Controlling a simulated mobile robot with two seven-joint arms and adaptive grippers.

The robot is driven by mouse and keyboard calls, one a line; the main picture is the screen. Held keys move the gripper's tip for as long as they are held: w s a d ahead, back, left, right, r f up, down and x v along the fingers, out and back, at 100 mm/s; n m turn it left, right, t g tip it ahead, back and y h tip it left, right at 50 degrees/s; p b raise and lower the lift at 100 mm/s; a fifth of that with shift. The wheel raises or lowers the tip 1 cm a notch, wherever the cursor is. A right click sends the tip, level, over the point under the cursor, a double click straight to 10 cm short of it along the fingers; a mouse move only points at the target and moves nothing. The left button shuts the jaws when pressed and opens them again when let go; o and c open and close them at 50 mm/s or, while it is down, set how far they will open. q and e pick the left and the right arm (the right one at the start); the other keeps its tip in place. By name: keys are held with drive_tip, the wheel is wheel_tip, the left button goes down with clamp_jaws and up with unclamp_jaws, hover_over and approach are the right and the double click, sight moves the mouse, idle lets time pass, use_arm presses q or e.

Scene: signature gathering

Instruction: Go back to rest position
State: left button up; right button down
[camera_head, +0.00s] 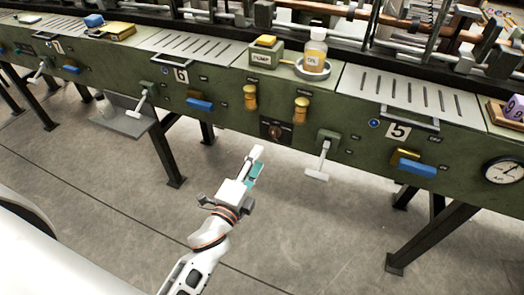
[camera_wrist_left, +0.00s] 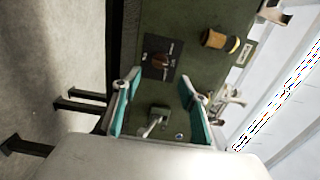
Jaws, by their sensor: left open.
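My left gripper (camera_head: 254,166) is in the middle of the head view, held in free air in front of the green machine bench (camera_head: 222,112). It is open, with nothing between its fingers. In the left wrist view its two teal-padded fingers (camera_wrist_left: 158,98) stand wide apart, with a lever handle (camera_wrist_left: 153,126) on the bench face seen beyond them. My left arm comes up from the bottom of the head view. My right gripper is not in view.
The bench front carries a dark knob panel (camera_head: 276,132), brass knobs (camera_head: 301,109), blue handles (camera_head: 417,168) and a T-shaped lever (camera_head: 320,164). An oil bottle (camera_head: 316,50) stands on top in a dish. A grey shelf (camera_head: 124,121) juts out at left. The floor (camera_head: 310,235) is clear.

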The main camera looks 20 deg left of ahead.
use_arm(q)
drive_tip(key=shift+s, duration=0.55)
drive_tip(key=s+f+n+g+p, duration=0.2)
drive_tip(key=s+f+n, duration=0.2)
drive_tip(key=s, duration=0.3)
drive_tip(key=s+f+n+g+h+p, duration=0.1)
drive_tip(key=s+f+n+g+p, duration=0.2)
drive_tip(key=s, duration=0.4)
drive_tip(key=s+f+n+g+h+p, duration=0.1)
drive_tip(key=s+f+n+g+p, duration=0.1)
drive_tip(key=s+f+n, duration=0.3)
drive_tip(key=shift+s+d+n+p, duration=0.25)
drive_tip(key=shift+s+n+p, duration=0.2)
drive_tip(key=shift+s+n, duration=0.65)
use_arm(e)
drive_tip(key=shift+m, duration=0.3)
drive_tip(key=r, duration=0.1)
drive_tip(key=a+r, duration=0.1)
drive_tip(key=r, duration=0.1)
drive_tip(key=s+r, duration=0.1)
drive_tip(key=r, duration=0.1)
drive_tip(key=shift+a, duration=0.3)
use_arm(q)
drive_tip(key=shift+s, duration=0.1)
